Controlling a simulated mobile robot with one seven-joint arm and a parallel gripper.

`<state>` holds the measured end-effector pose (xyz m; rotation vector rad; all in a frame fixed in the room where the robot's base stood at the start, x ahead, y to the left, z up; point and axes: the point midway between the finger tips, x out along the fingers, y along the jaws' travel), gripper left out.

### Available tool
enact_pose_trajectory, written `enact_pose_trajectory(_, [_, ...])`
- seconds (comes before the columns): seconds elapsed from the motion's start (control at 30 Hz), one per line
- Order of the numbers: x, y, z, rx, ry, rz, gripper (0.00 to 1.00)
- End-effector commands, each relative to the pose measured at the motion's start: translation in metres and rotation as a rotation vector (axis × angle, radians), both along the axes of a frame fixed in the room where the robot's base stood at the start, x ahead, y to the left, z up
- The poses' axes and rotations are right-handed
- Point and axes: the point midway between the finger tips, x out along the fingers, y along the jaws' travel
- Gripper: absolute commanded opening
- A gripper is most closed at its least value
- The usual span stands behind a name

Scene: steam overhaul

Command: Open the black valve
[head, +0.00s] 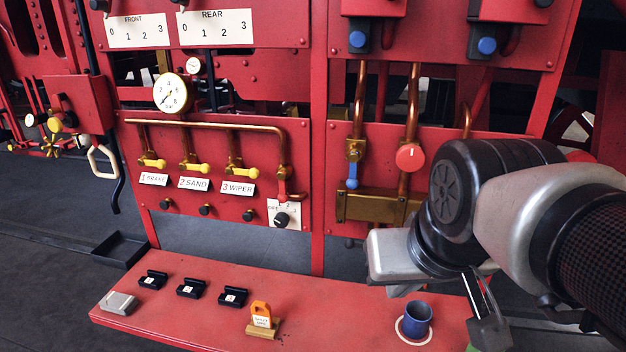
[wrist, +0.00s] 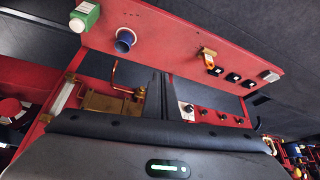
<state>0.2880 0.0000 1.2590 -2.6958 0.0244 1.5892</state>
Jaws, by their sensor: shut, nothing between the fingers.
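A black knob (head: 282,219) sits on a white plate with markings at the lower right of the left red panel. It also shows in the wrist view (wrist: 188,108), right of centre. I cannot tell for sure that it is the black valve, as several small black knobs (head: 204,210) sit in a row to its left. In the wrist view my gripper (wrist: 160,78) shows as a dark narrow shape, shut and empty, apart from the knob. In the head view my arm hides the fingers; the pale hand is right of the knob, above the bench.
The red bench (head: 200,313) below holds black blocks (head: 191,288), an orange-tagged brass piece (head: 262,318) and a blue cup (head: 417,319). Yellow levers (head: 194,166), a red round knob (head: 410,157) and a blue-handled lever (head: 352,176) stick out from the panels.

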Motion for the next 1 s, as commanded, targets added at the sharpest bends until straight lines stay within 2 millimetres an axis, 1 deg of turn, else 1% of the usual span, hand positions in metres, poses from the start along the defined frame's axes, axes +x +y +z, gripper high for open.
enact_pose_trajectory(0.03, [0.015,0.001,-0.008,0.001,-0.005,-0.013,0.00])
enact_pose_trajectory(0.07, [0.025,0.001,-0.009,0.004,-0.009,-0.024,0.00])
enact_pose_trajectory(0.17, [0.069,0.005,-0.014,0.019,-0.033,-0.059,0.00])
enact_pose_trajectory(0.2, [0.088,0.007,-0.017,0.029,-0.044,-0.074,0.00])
enact_pose_trajectory(0.27, [0.118,0.010,-0.022,0.046,-0.062,-0.095,0.00])
enact_pose_trajectory(0.3, [0.137,0.010,-0.028,0.058,-0.070,-0.114,0.00])
enact_pose_trajectory(0.37, [0.163,0.008,-0.038,0.079,-0.078,-0.143,0.00])
enact_pose_trajectory(0.4, [0.180,0.007,-0.043,0.093,-0.083,-0.161,0.00])
enact_pose_trajectory(0.5, [0.215,0.005,-0.056,0.128,-0.096,-0.199,0.00])
enact_pose_trajectory(0.53, [0.223,0.004,-0.060,0.137,-0.100,-0.210,0.00])
enact_pose_trajectory(0.6, [0.240,0.003,-0.066,0.156,-0.105,-0.226,0.00])
enact_pose_trajectory(0.7, [0.254,0.001,-0.071,0.174,-0.112,-0.244,0.00])
enact_pose_trajectory(0.8, [0.259,0.001,-0.071,0.181,-0.114,-0.250,0.00])
enact_pose_trajectory(1.0, [0.259,0.001,-0.070,0.182,-0.115,-0.250,0.00])
